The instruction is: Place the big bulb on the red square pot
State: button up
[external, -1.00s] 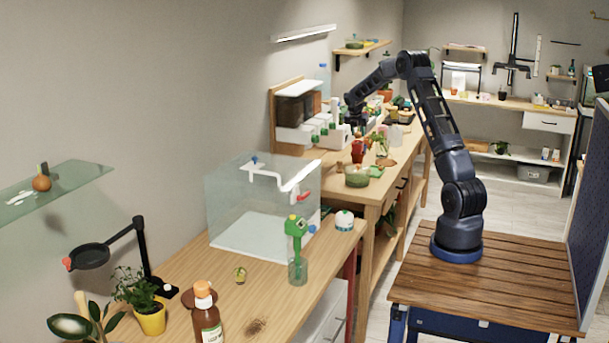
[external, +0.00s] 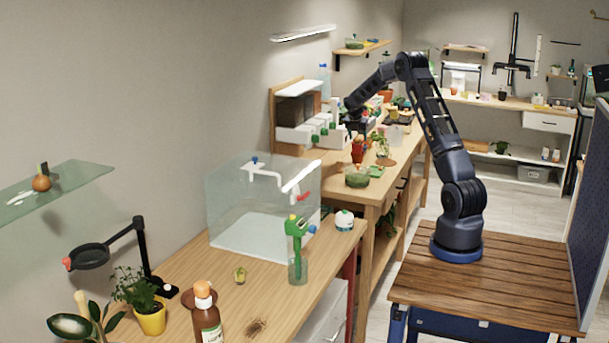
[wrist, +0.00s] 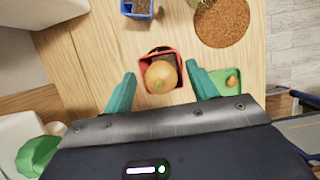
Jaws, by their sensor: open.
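The red square pot (wrist: 147,62) stands on the wooden bench in the wrist view. A big round orange-brown bulb (wrist: 161,77) sits over its opening, towards the pot's lower side in the picture; dark soil shows behind it. I cannot tell how deep it sits. My gripper (wrist: 161,72) is open, its teal fingers on either side of the pot and bulb with visible gaps. In the external view my gripper (external: 358,126) is just above the red pot (external: 358,153). A smaller bulb (wrist: 232,81) lies on a green square dish (wrist: 226,75) to the right.
A blue pot with soil (wrist: 137,10) stands behind the red pot, and a round brown mat (wrist: 222,22) lies at upper right. A green object (wrist: 38,155) and a white container are at lower left. Bare bench lies left of the red pot.

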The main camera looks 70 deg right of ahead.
jog(key=v, duration=1.2)
jog(key=s+a+r+m+t, duration=0.1)
jog(key=s+a+r+m, duration=0.3)
jog(key=a, duration=0.8)
jog(key=s+a+r+m+t+y, duration=0.1)
jog(key=a+r, duration=0.5)
jog(key=a, duration=0.6)
jog(key=s+a+r+m+t, duration=0.1)
jog(key=s+a+r+m, duration=0.3)
jog(key=a, duration=0.8)
jog(key=s+a+r+m+y, duration=0.15)
jog(key=s+a+m, duration=0.25)
jog(key=s+a, duration=0.95)
jog(key=s+a+f+m+t+y, duration=0.1)
jog(key=s+a+f+m, duration=0.4)
jog(key=s+a, duration=0.5)
jog(key=shift+s+a+f+t+y, duration=0.25)
jog(key=shift+s+y, duration=0.2)
jog(key=shift+s, duration=0.75)
